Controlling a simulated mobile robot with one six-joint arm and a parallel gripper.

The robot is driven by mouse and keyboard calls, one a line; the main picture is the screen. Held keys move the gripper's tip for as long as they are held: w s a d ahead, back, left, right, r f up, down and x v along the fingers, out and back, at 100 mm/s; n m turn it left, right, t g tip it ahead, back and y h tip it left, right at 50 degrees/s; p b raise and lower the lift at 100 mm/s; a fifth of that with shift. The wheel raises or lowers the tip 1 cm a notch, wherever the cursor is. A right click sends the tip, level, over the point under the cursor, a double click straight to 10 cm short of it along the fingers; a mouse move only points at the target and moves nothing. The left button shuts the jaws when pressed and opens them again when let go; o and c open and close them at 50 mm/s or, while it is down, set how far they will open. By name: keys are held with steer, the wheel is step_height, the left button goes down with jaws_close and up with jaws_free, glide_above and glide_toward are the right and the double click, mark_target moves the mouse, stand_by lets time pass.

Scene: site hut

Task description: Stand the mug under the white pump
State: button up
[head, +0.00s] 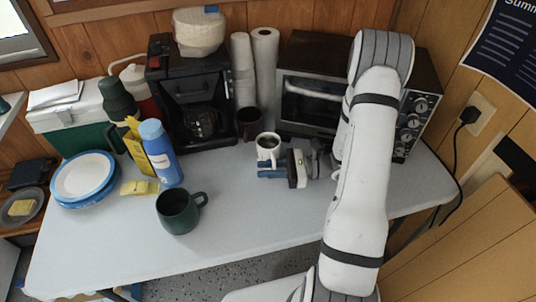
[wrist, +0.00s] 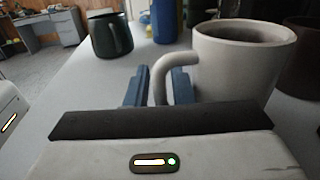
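A white mug (head: 268,154) with dark contents stands upright on the table in front of the toaster oven. In the wrist view the white mug (wrist: 247,62) fills the right side, its handle towards me. My gripper (head: 264,169) is low beside the mug, with its blue fingers apart. In the wrist view the gripper (wrist: 158,80) has the mug's handle between its fingers, with a gap on the left; contact on the right is unclear. A white, spout-like top (head: 126,63) shows above a red container at the back left, partly hidden; I cannot tell for sure that it is the pump.
A dark green mug (head: 177,213) stands at the front. A blue bottle (head: 160,155), yellow box (head: 137,146), green flask (head: 117,100) and stacked plates (head: 84,178) are at left. The coffee maker (head: 165,92), dark mug (head: 249,124) and toaster oven (head: 310,98) stand behind. The table's front middle is clear.

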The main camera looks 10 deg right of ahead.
jaws_close()
steer(key=shift+r, duration=0.1)
stand_by(0.4)
